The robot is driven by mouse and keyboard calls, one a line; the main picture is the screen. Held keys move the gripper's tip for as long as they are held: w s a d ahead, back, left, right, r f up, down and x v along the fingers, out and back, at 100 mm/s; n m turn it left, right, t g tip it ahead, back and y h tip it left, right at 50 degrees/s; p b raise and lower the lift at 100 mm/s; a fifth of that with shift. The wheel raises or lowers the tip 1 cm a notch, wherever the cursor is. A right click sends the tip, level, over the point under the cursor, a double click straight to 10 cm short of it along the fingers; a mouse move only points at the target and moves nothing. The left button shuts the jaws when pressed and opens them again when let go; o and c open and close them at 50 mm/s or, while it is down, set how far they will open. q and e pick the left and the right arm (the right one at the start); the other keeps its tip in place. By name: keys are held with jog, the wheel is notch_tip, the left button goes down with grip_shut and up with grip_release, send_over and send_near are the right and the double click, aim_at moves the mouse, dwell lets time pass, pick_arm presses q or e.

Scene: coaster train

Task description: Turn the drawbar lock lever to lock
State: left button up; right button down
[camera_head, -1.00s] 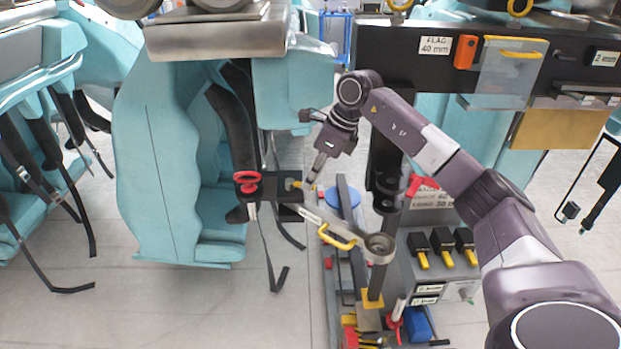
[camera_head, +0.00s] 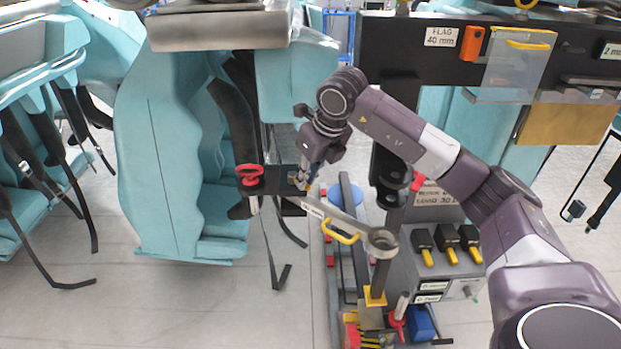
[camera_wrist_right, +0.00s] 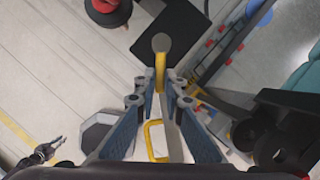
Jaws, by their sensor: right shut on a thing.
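The drawbar lock lever is a small yellow lever with a round grey pivot. In the right wrist view the lever (camera_wrist_right: 160,72) stands between the fingertips of my right gripper (camera_wrist_right: 161,78), which is shut on it. In the head view my right gripper (camera_head: 301,184) reaches down to the dark coupling block beside the seat car, and its fingers hide most of the lever. The grey drawbar (camera_head: 324,213) runs from that block to a ring end and carries a yellow handle (camera_head: 341,238), which also shows in the wrist view (camera_wrist_right: 150,140).
A red round knob (camera_head: 250,174) stands just left of the coupling, near the teal seat (camera_head: 165,170). A dark panel with a flag label (camera_head: 441,37) is behind my arm. The floor (camera_head: 200,305) at lower left is clear.

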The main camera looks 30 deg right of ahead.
jog(key=a+m, duration=0.1)
jog(key=m, duration=0.1)
jog(key=a+m+h+b, duration=0.1)
jog(key=m, duration=0.1)
jog(key=shift+w+a+m+h, duration=0.15)
jog(key=shift+m+h, duration=0.15)
jog(key=shift+w+a+r+m+h+b, duration=0.15)
jog(key=shift+a+m+h+b, duration=0.15)
jog(key=shift+m, duration=0.5)
jog(key=shift+w+a+f+m+h+b, duration=0.15)
jog(key=shift+a+m+h+b, duration=0.15)
jog(key=shift+m, duration=0.5)
jog(key=shift+r, duration=0.1)
jog(key=c, duration=2)
grip_release()
jog(key=shift+r, duration=0.1)
jog(key=v, duration=1.1)
jog(key=shift+w+a+r, duration=0.1)
jog(key=shift+a+r, duration=0.05)
jog(key=shift+r, duration=0.25)
